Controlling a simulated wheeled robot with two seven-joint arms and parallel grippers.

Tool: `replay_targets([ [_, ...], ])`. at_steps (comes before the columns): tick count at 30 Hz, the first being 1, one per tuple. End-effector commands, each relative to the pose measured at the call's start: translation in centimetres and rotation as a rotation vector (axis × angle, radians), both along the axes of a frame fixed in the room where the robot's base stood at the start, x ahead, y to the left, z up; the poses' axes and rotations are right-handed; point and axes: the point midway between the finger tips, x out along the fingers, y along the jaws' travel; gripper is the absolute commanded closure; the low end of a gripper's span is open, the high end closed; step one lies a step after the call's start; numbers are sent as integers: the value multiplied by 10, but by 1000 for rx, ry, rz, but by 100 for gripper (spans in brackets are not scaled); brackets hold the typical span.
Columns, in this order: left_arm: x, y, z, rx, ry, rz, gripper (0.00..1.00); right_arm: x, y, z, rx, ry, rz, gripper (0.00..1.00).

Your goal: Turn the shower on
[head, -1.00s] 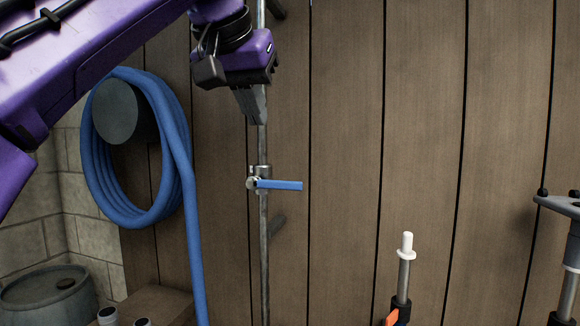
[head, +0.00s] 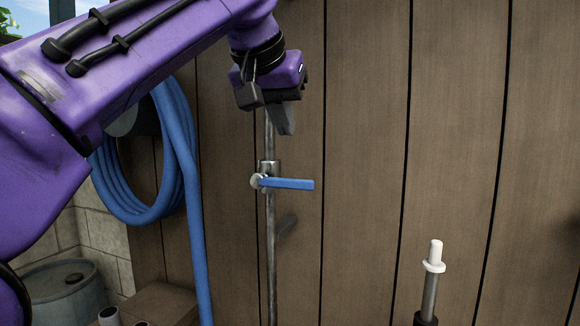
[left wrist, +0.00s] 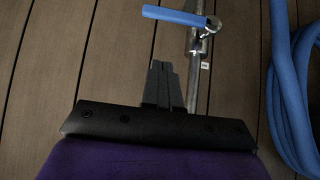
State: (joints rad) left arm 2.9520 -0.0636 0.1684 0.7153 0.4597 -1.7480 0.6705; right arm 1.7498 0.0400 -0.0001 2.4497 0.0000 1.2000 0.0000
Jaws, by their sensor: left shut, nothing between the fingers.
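The shower valve has a blue lever handle (head: 288,184) that points right, roughly level, from a metal valve body on the vertical pipe (head: 271,255). My left gripper (head: 287,132) is shut and empty. It hangs fingers down, above the lever and apart from it, and hides part of the pipe behind it. In the left wrist view, the closed fingers (left wrist: 161,64) point toward the blue lever (left wrist: 181,16), with a gap between them. The shower head is not in view. My right gripper is not in view.
A coiled blue hose (head: 185,165) hangs on the wooden plank wall (head: 365,150) left of the pipe. A grey barrel (head: 62,290) stands at lower left. A white-tipped rod (head: 434,258) stands at lower right. The wall right of the lever is clear.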

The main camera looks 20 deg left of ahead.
Motion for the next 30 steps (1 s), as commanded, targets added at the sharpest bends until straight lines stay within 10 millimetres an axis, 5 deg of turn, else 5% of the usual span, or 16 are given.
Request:
replay_targets([
  [8,42,-1,-45,1,0,1,100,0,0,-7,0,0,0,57],
  [13,41,-1,-73,1,-2,1,100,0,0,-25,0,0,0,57],
  [30,41,1,-81,7,-2,3,100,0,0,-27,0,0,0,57],
])
